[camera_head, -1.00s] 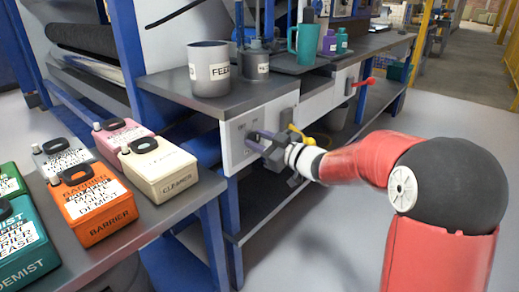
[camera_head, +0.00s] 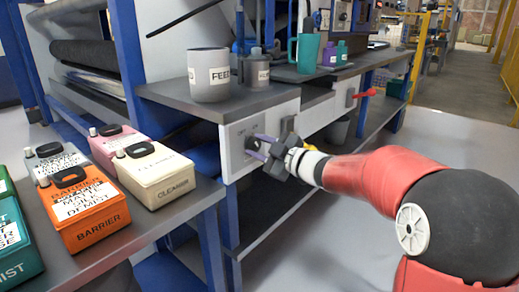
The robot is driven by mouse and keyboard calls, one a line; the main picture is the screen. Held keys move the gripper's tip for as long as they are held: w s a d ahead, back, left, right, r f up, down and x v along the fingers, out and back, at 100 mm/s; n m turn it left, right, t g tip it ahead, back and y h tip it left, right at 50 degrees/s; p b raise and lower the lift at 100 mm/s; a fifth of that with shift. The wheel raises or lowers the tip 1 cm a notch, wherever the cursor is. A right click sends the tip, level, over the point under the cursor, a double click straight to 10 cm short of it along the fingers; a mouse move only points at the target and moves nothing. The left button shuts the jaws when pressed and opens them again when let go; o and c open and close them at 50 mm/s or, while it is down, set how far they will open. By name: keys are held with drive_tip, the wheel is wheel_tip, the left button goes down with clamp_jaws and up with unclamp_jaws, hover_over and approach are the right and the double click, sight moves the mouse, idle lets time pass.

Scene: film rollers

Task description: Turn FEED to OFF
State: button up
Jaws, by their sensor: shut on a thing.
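A light grey control panel (camera_head: 232,160) sits on the front of the machine's bench. A small dark rotary knob (camera_head: 249,143) is on it, with tiny marks above that I cannot read.
A red lever (camera_head: 366,93) sticks out farther right on the bench front. A grey bottle (camera_head: 257,70) and a teal mug (camera_head: 306,52) stand on top. Several boxes, including an orange BARRIER box (camera_head: 85,212), fill the left table. The right floor is clear.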

drive_tip(key=o, duration=1)
drive_tip(key=shift+c, duration=0.2)
drive_tip(key=v, duration=0.8)
